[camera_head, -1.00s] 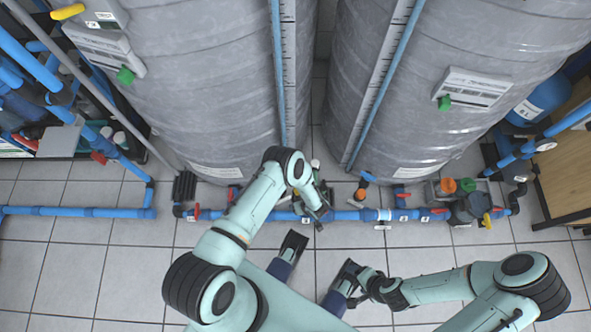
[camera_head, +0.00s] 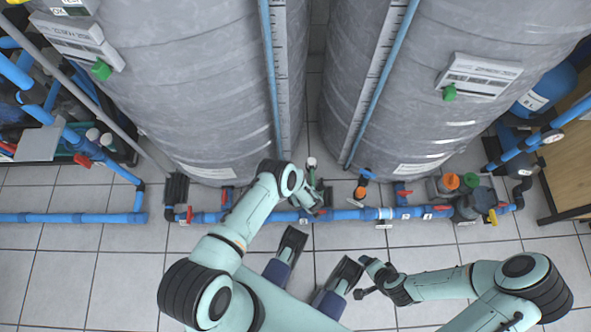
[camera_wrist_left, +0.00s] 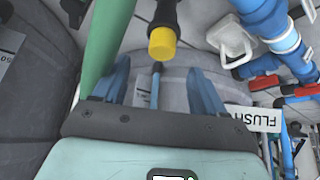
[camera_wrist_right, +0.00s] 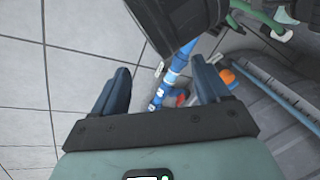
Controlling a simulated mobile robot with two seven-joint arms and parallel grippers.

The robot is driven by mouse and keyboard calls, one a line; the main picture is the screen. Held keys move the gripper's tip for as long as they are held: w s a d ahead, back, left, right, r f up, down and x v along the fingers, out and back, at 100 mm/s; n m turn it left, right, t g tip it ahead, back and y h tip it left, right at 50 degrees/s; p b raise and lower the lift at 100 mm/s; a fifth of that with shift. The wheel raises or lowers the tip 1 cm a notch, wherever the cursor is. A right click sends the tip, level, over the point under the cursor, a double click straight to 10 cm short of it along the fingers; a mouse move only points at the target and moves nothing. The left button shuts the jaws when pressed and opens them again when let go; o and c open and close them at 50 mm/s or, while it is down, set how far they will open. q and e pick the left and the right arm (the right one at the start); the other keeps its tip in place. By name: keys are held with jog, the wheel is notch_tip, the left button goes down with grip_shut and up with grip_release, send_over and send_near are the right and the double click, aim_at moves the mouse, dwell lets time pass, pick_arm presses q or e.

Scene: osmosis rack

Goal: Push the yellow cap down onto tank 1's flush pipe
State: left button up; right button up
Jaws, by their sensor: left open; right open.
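The yellow cap (camera_wrist_left: 162,44) sits at the end of a black pipe in the left wrist view, beyond my left gripper's fingers. I cannot tell how far it is seated. My left gripper (camera_wrist_left: 160,85) is open; its two fingers lie either side of the line to the cap and do not appear to touch it. In the head view my left gripper (camera_head: 316,198) is low by the blue floor pipe, and the yellow cap cannot be made out there. My right gripper (camera_head: 368,280) is open and empty, near the floor; it also shows in the right wrist view (camera_wrist_right: 160,88).
Two large grey tanks (camera_head: 190,90) stand behind the blue floor pipe (camera_head: 270,217). A FLUSH label (camera_wrist_left: 254,118) and red-handled valves (camera_wrist_left: 300,90) are right of my left gripper. An orange cap (camera_head: 360,192) stands right of it in the head view. Tiled floor in front is clear.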

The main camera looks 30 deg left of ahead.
pick_arm(q)
jog(key=shift+w+a+f, duration=0.25)
jog(key=shift+f, duration=0.3)
pick_arm(e)
jog(key=shift+w+d+f, duration=0.3)
jog(key=shift+w+f, duration=0.05)
jog(key=shift+w, duration=0.25)
pick_arm(q)
jog(key=b+x, duration=0.2)
jog(key=shift+s+a+f, duration=0.1)
jog(key=shift+s+f, duration=0.05)
jog(key=shift+f, duration=0.25)
jog(key=b+x, duration=0.1)
jog(key=x, duration=0.1)
jog(key=shift+a+f+b, duration=0.2)
jog(key=shift+f+b, duration=0.05)
jog(key=shift+b, duration=0.1)
jog(key=shift+r, duration=0.1)
pick_arm(e)
jog(key=f, duration=0.1)
jog(key=s+d+f, duration=0.1)
jog(key=f, duration=0.3)
jog(key=shift+s+d, duration=0.35)
jog(key=shift+s, duration=0.05)
pick_arm(q)
jog(key=c, duration=1.1)
